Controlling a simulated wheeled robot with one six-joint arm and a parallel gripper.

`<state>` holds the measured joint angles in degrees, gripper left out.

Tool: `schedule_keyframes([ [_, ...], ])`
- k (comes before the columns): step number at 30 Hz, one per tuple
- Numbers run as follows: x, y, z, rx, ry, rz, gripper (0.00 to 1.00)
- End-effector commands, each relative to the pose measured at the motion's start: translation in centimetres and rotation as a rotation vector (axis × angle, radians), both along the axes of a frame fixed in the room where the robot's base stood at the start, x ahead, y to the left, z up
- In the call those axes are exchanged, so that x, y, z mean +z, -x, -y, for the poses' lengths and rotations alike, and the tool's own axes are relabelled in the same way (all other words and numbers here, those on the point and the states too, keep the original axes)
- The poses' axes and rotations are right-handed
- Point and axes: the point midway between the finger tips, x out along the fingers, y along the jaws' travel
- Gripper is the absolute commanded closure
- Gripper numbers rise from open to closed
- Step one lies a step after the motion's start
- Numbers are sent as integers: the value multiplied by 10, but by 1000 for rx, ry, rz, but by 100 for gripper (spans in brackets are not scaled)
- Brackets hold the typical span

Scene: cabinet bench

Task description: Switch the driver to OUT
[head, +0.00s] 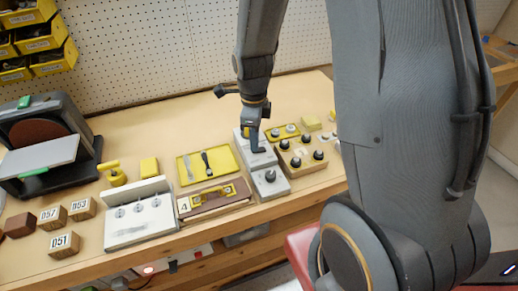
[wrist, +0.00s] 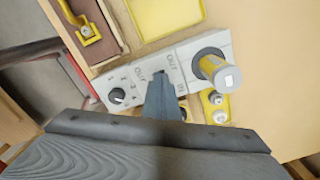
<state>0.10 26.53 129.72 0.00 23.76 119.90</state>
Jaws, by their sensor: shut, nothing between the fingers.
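A pale grey box (wrist: 185,55) carries printed OUT and IN labels. A grey and yellow cylinder (wrist: 212,66) stands at its right end in the wrist view. In the head view the box (head: 262,160) sits on the bench right of the yellow tray. My gripper (wrist: 163,85) is shut and empty, with its fingertips over the box beside the OUT and IN lettering. In the head view my gripper (head: 257,147) reaches down at the box. Any switch lever under the fingers is hidden, so I cannot tell its position or whether I touch it.
A grey box with a black dial (wrist: 117,95) adjoins it, also in the head view (head: 270,176). A yellow tray (head: 208,163) lies to the left. A wooden block with several black knobs (head: 303,154) stands close on the right. Bare bench shows behind.

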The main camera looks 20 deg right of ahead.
Motion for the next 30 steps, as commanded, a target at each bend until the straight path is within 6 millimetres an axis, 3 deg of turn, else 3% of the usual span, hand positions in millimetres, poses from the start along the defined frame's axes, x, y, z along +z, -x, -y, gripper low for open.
schedule_keyframes([
  [15,-4,0,0,0,0,0,100],
  [30,30,1,0,0,0,0,100],
])
